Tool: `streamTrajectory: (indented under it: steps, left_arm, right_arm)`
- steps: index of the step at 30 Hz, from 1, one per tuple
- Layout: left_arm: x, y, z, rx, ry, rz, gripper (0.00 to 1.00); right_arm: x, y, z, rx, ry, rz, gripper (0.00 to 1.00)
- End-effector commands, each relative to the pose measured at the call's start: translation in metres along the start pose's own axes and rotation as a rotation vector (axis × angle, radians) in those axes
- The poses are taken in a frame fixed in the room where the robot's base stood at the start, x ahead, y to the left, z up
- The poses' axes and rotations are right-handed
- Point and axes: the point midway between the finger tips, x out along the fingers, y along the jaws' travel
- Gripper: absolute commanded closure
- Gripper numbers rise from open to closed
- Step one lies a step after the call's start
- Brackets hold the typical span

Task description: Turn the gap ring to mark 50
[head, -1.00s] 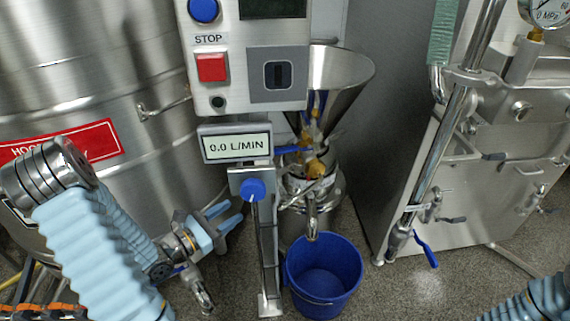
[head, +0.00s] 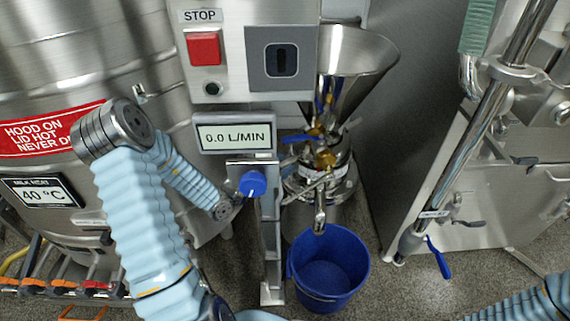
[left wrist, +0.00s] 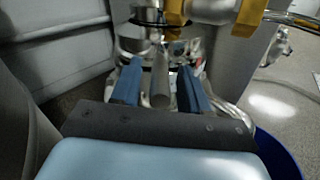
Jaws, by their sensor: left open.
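A steel rod-like part (left wrist: 160,85) lies between the fingers, with space on both sides. In the head view the left fingers are not clearly visible near the post. My right gripper is out of view; only its arm shows at bottom right.
A post with a blue knob (head: 252,184) and a 0.0 L/MIN display (head: 235,137) stands left of the mill. A blue bucket (head: 328,270) is under the outlet. A steel machine (head: 500,170) stands at right.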

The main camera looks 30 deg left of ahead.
Motion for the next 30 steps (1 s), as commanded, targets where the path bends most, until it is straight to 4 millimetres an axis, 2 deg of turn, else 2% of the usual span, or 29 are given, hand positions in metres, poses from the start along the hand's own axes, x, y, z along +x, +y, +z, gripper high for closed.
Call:
streamTrajectory:
  steps: [4, 13, 14, 22, 30]
  left_arm:
    - [0.013, -0.001, 0.000, -0.001, -0.001, -0.001, 0.55]
    - [0.016, 0.000, 0.000, -0.001, 0.000, 0.000, 0.55]
    - [0.016, 0.000, 0.000, -0.001, 0.000, 0.000, 0.57]
    - [0.016, 0.000, 0.000, -0.001, 0.000, 0.000, 0.98]
    - [0.016, 0.000, 0.000, -0.001, 0.000, 0.000, 1.00]
  right_arm:
    - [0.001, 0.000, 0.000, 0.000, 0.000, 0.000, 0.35]
    - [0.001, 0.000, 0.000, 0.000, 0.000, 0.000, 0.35]
    - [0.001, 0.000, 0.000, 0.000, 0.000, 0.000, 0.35]
    - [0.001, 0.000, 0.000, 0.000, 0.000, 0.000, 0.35]
    - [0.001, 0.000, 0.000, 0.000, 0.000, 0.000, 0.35]
